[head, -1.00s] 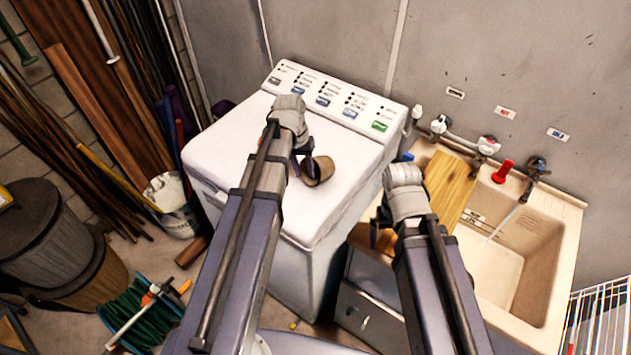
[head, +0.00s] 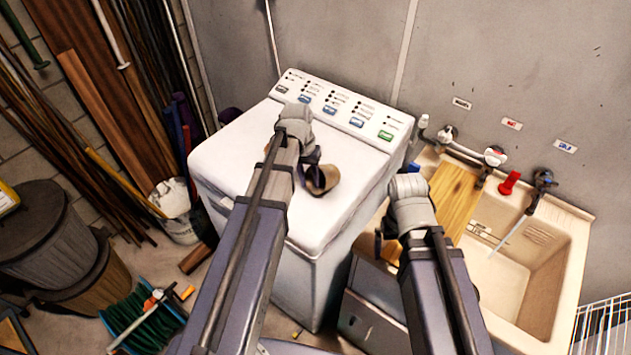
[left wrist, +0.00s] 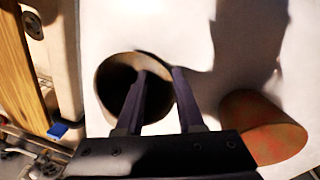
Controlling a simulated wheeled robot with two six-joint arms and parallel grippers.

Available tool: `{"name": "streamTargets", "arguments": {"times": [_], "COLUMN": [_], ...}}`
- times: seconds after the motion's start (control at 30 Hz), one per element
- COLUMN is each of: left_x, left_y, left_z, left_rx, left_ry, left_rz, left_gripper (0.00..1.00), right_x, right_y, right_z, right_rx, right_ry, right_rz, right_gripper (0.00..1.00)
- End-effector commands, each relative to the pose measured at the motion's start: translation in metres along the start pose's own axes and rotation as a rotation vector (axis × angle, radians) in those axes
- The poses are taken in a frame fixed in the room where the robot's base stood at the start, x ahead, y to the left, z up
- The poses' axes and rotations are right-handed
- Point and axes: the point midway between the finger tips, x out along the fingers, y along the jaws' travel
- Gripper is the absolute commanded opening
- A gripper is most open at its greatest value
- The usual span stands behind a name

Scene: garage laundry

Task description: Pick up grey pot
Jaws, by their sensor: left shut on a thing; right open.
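The grey pot (head: 324,181), brownish-grey in this light, is on the white washing machine's top in the head view, its dark opening facing my left gripper (head: 308,160). In the left wrist view the pot (left wrist: 108,76) shows its round rim and dark inside. My left gripper (left wrist: 160,72) is shut on its wall, one finger inside and one outside. I cannot tell whether the pot still touches the lid. My right gripper (head: 384,242) is open and empty near the sink's left side, partly hidden by its own arm.
A reddish-brown pot (left wrist: 264,128) is close by on the washing machine (head: 235,150), mostly behind my left arm in the head view. A wooden board (head: 455,200) lies across the sink (head: 575,260), with taps behind. The lid's left part is clear.

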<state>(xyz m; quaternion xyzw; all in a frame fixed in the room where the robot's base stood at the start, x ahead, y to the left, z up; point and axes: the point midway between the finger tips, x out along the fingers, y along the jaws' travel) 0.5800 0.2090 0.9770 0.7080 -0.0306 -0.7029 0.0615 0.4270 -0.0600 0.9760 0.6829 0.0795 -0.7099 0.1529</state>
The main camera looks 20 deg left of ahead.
Motion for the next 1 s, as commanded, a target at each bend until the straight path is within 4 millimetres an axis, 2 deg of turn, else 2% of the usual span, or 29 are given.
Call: {"name": "streamTargets", "arguments": {"times": [0.27, 0.8, 1.0], "left_x": [-0.014, -0.091, -0.1], "left_y": [0.001, 0.011, 0.013], "left_z": [0.001, 0.0, 0.0], "left_rx": [0.001, 0.0, 0.0], "left_ry": [-0.003, -0.001, -0.001], "left_rz": [-0.006, -0.002, -0.002], "left_gripper": [0.0, 0.0, 0.0], "right_x": [-0.014, -0.091, -0.1], "right_y": [0.001, 0.009, 0.009], "right_z": [0.001, 0.005, 0.006], "right_rx": [0.0, 0.001, 0.005], "right_ry": [0.0, 0.0, 0.0], "right_rz": [0.0, -0.001, -0.001], "right_gripper": [1.0, 1.0, 1.0]}}
